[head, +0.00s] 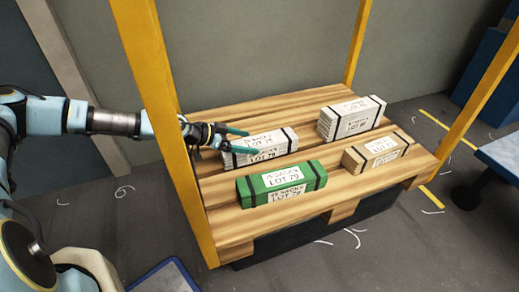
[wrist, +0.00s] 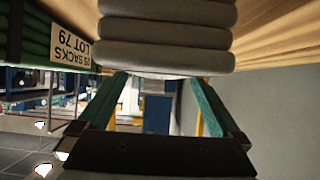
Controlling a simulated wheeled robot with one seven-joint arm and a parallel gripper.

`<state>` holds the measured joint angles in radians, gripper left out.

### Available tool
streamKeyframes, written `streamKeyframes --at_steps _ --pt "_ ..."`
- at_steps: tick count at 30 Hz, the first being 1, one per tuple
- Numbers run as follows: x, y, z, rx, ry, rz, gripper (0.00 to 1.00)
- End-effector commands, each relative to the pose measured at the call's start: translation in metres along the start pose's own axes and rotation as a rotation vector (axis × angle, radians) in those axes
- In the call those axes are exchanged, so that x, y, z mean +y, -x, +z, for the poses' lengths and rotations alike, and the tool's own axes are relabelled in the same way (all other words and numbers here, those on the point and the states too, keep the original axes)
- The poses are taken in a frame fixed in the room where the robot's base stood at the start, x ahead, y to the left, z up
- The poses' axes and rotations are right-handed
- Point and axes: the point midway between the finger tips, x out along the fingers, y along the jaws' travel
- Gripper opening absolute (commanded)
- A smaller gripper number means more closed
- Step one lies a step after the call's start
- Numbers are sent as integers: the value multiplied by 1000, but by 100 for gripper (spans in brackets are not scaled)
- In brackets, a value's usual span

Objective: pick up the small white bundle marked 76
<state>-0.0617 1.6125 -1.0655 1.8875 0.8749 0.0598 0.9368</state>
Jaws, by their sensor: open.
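The small white bundle (head: 262,154) lies on the left part of the wooden pallet. It has dark straps and a white LOT label whose last digit I cannot read surely. My gripper (head: 240,141) is at its left end, with teal fingers apart and nothing held between them. In the wrist view, pale stacked sacks (wrist: 165,42), which look like this bundle, fill the top middle just beyond the open fingers (wrist: 158,78). I cannot tell if the fingers touch it.
A green bundle (head: 282,185) marked LOT 79 lies in front, close by. A larger white bundle (head: 350,121) and a tan bundle (head: 378,152) lie to the right on the pallet (head: 225,222). Yellow posts (head: 160,100) stand at its corners, one beside my arm.

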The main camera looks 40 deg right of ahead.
Motion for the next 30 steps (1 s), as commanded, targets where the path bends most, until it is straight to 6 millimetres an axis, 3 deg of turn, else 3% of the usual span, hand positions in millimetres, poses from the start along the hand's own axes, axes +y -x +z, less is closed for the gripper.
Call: streamKeyframes --at_steps 12,21,30 --pt "2 -50 1 -2 0 2 100" --pt "2 -53 0 -1 1 1 99" --pt "2 -53 0 -1 1 1 65"
